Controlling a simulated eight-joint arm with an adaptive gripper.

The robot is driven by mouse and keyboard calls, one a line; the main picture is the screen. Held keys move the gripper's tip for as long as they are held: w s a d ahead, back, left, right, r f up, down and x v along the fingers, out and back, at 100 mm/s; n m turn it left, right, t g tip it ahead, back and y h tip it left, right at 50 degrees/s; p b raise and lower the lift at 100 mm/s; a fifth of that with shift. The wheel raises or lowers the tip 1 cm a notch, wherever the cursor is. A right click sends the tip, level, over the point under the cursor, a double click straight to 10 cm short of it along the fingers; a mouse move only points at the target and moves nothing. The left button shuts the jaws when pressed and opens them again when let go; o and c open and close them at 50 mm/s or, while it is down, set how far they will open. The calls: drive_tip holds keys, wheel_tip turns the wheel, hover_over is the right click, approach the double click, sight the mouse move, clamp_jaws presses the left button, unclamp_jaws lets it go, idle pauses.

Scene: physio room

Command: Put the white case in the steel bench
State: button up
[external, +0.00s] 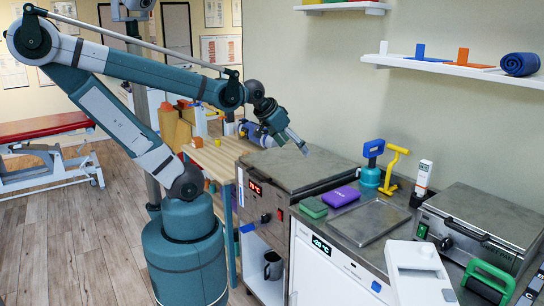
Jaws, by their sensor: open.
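My gripper (302,147) is open and seems empty; it is small in the picture and hangs above the closed steel lid of the left heating unit. The steel bench (340,238) is the grey metal worktop on the right, with a shallow steel tray (372,221) on it. No thing is clearly a white case. A white boxy object (418,277) with a grey inset stands at the bottom right, in front of the bench and well away from my gripper; I cannot tell if it is the case.
A purple case (342,196) and a green block (313,207) lie by the tray. Blue (372,160) and yellow (394,168) tools and a white-orange meter (422,180) stand behind it. A second steel-lidded unit (490,215) is at right. A wall shelf (450,70) overhangs.

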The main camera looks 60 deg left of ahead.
drive_tip(key=w+d+f+m+t+h, duration=0.1)
drive_tip(key=w+d+f, duration=0.15)
drive_tip(key=d, duration=0.65)
drive_tip(key=w+d+f+m+t+h, duration=0.1)
drive_tip(key=w+d+m, duration=0.15)
drive_tip(key=d, duration=0.65)
drive_tip(key=w+d+f+t+h, duration=0.1)
drive_tip(key=w+d+f, duration=0.15)
drive_tip(key=d, duration=0.55)
drive_tip(key=m+g+h, duration=0.1)
drive_tip(key=m+h, duration=0.4)
drive_tip(key=h, duration=0.1)
approach(411, 252)
drive_tip(key=b+x, duration=0.1)
drive_tip(key=x, duration=0.2)
drive_tip(key=shift+w+a+f, duration=0.1)
drive_tip(key=shift+w+a, duration=0.05)
drive_tip(key=shift+w, duration=0.05)
drive_tip(key=shift+x, duration=1.35)
drive_tip(key=shift+b, duration=0.3)
drive_tip(key=shift+b+x, duration=0.8)
drive_tip(key=shift+x, duration=1.8)
drive_tip(key=shift+s, duration=0.15)
